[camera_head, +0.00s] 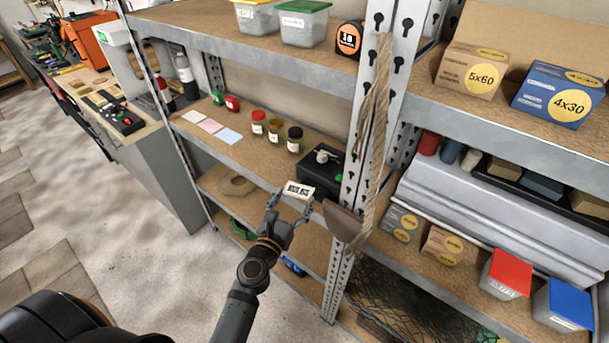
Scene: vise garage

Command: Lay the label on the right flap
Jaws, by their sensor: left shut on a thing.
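My left gripper (292,200) reaches up from the bottom middle and is shut on the label (299,190). The label is a small white piece with black print, held in front of the middle shelf edge, clear of the shelf boards. A brown flat piece (342,221) is just right of the label, at the foot of a hanging rope. I cannot tell whether this piece is the right flap; no other flap stands out clearly. My right gripper is not in view.
A metal post (388,90) and the rope (375,130) stand right of my gripper. Behind it, the middle shelf (255,168) holds several jars, a black case (322,172) and coloured cards (211,126). Cardboard boxes (472,72) and a blue box (557,95) sit at right.

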